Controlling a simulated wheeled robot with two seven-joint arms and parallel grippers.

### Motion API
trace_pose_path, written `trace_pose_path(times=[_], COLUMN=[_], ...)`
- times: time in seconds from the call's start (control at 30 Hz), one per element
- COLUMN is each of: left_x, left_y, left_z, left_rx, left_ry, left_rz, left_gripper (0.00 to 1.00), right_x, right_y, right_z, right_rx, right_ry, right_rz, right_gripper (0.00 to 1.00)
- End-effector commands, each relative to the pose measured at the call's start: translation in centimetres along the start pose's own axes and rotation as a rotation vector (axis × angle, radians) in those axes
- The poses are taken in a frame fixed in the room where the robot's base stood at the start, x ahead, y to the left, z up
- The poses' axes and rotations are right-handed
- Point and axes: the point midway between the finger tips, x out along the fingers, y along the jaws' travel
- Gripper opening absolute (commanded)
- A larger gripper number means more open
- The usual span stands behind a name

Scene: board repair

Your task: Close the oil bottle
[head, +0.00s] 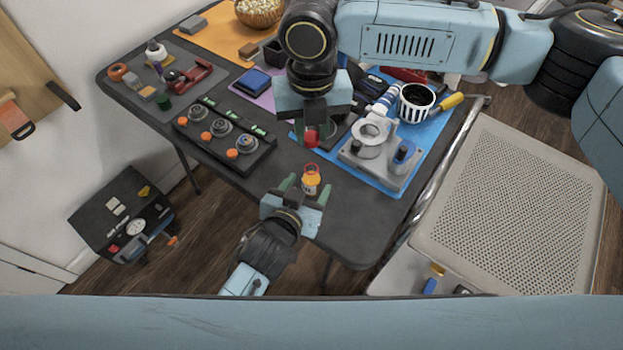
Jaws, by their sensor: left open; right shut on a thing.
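The small orange oil bottle (311,184) stands near the table's front edge, with a thin red ring at its top. My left gripper (303,187) is open, its green fingers on either side of the bottle or just in front of it; I cannot tell whether they touch it. My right gripper (318,130) points down from above and is shut on a round red cap (311,139). The cap is apart from the bottle and shows a little beyond it in the picture. The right fingertips are partly hidden behind the cap.
A black tray (262,163) with several round parts lies left of the bottle. A grey fixture (382,165) on a blue mat (398,189) and a striped cup (416,103) stand to the right. The dark table (345,212) is bare around the bottle's right side.

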Motion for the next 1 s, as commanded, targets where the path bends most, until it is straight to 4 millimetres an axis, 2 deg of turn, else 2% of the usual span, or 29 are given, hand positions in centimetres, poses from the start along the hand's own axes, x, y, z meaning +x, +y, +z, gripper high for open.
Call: trace_pose_path(times=[0.1, 0.23, 0.4, 0.67, 0.77, 1.0], left_x=[1.9, 3.1, 3.8, 3.8, 3.8, 3.8], left_y=[0.0, 0.0, 0.0, 0.0, 0.0, 0.0], left_z=[-0.1, 0.0, -0.1, -0.1, 0.0, 0.0], left_rx=[-0.001, 0.001, 0.000, -0.001, -0.001, 0.000], left_ry=[0.002, 0.000, 0.001, 0.001, 0.001, 0.000], left_rz=[0.000, 0.000, 0.000, 0.000, 0.000, 0.000], left_gripper=[0.62, 0.62, 0.62, 0.62, 0.52, 0.20], right_x=[0.0, 0.0, 0.0, 0.0, 0.0, 0.0], right_y=[0.0, 0.0, 0.0, 0.0, 0.0, 0.0], right_z=[0.0, 0.0, 0.0, 0.0, 0.0, 0.0], right_rx=[0.000, 0.000, 0.000, 0.000, 0.000, 0.000], right_ry=[0.000, 0.000, 0.000, 0.000, 0.000, 0.000], right_rz=[0.000, 0.000, 0.000, 0.000, 0.000, 0.000], right_gripper=[0.04, 0.04, 0.04, 0.04, 0.04, 0.04])
